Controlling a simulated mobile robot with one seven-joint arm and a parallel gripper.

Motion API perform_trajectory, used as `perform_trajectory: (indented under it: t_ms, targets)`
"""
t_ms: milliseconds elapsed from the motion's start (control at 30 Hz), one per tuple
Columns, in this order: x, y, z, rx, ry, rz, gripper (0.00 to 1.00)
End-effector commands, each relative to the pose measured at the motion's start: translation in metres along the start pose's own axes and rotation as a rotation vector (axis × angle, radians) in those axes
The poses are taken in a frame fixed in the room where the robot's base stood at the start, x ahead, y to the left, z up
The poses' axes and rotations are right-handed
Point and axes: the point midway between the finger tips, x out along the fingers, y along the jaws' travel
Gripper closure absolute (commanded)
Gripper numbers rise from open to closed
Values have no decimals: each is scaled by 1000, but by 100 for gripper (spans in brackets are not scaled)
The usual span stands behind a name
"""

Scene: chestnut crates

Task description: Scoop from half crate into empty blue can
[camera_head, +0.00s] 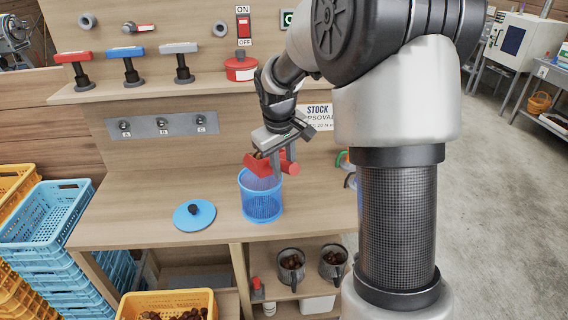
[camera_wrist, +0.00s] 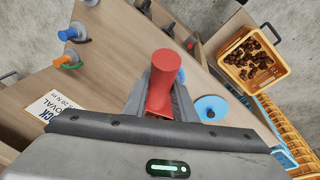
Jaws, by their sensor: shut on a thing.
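My gripper (camera_head: 274,152) is shut on a red scoop (camera_head: 262,164), held above the blue can. The scoop also shows between the fingers in the wrist view (camera_wrist: 163,82); what it holds is hidden. The blue can (camera_head: 261,203) is a mesh-like cylinder standing upright and open on the bench; I see no chestnuts through its side. A blue lid (camera_head: 204,222) with a dark knob lies on the bench to its left. A yellow crate (camera_head: 146,298) with brown chestnuts is low in front of the bench, and shows in the wrist view (camera_wrist: 228,49), partly filled.
The wooden bench (camera_head: 145,215) is mostly bare around the can and lid. Below it, two grey mugs (camera_head: 291,270) hold brown contents on a shelf. Stacked blue crates (camera_head: 40,232) stand at the left. Levers and a red pot (camera_head: 241,70) are on the upper shelf.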

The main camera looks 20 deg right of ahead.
Motion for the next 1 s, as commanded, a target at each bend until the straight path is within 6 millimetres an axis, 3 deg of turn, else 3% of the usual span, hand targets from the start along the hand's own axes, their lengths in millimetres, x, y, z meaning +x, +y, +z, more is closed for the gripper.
perform_trajectory:
  t_ms: [433,1000]
  targets:
    - [-5,2,-4,-3,-13,-2,100]
    - [-37,12,-50,-54,-308,-35,100]
